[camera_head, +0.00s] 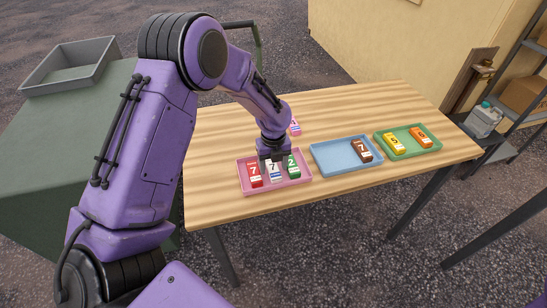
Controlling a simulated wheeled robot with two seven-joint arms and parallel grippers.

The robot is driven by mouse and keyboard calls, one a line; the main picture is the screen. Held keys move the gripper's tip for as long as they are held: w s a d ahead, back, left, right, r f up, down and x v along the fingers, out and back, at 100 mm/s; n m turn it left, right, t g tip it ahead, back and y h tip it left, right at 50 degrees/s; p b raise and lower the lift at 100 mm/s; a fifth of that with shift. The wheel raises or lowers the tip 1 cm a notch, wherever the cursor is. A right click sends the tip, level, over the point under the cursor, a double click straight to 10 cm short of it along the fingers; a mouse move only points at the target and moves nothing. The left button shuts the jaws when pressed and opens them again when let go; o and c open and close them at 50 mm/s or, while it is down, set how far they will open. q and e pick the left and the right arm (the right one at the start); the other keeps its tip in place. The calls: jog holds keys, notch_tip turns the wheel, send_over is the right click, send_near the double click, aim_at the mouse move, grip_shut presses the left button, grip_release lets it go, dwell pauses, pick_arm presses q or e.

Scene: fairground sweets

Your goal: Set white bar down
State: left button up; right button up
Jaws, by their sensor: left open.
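The white bar (274,172) lies in the pink tray (249,189) on the wooden table, between a red bar (255,175) on its left and a green bar (292,167) on its right. My left gripper (272,158) is directly over the far end of the white bar, with its jaws open. The gripper hides that end of the bar, and I cannot tell whether the fingers touch it. My right gripper is not in view.
A blue tray (330,159) holds a brown bar (362,150). A green tray (405,151) holds a yellow bar (394,142) and an orange bar (420,138). A pink-and-purple bar (295,127) shows partly behind my arm. The table's front strip is clear.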

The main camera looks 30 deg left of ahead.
aim_at(273, 168)
pick_arm(q)
notch_tip(273, 168, up, 12)
jog(key=b, duration=0.2)
jog(key=shift+f, duration=0.1)
